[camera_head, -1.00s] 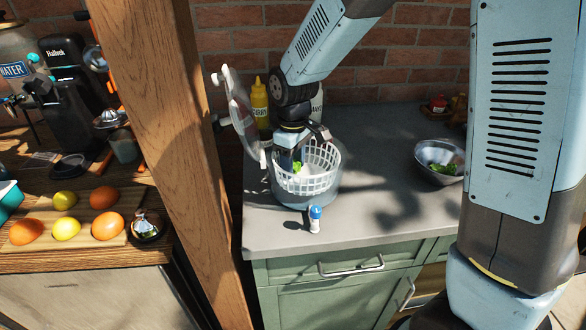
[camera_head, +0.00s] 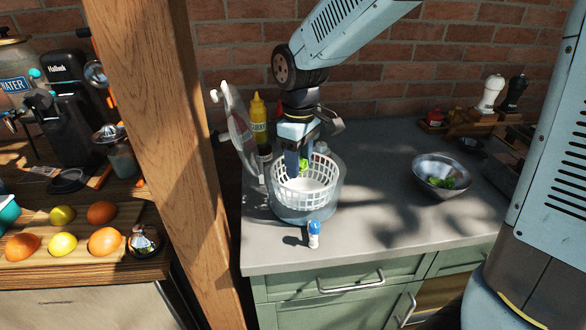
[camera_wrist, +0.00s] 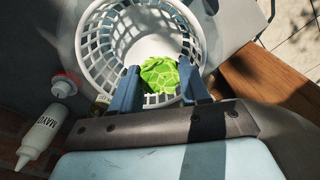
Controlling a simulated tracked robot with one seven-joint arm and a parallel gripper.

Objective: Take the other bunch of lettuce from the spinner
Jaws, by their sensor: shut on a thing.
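The salad spinner (camera_head: 326,201) stands on the grey counter with its white slatted basket (camera_head: 290,192) inside. Its clear lid (camera_head: 238,128) is tipped up at the left. My gripper (camera_head: 303,166) points down at the back of the basket. It is shut on a bunch of green lettuce (camera_head: 304,164). In the wrist view the lettuce (camera_wrist: 160,76) sits between the two blue fingers of my gripper (camera_wrist: 160,85), over the basket's rim area. The basket floor (camera_wrist: 146,48) that shows is white and bare. More green lettuce (camera_head: 449,182) lies in a metal bowl (camera_head: 441,168) at the right.
A yellow bottle (camera_head: 257,116) stands behind the spinner, and a white mayo bottle (camera_wrist: 40,138) shows in the wrist view. A small blue-capped shaker (camera_head: 314,234) stands in front. A wooden post (camera_head: 165,130) rises at the left. The counter between spinner and bowl is clear.

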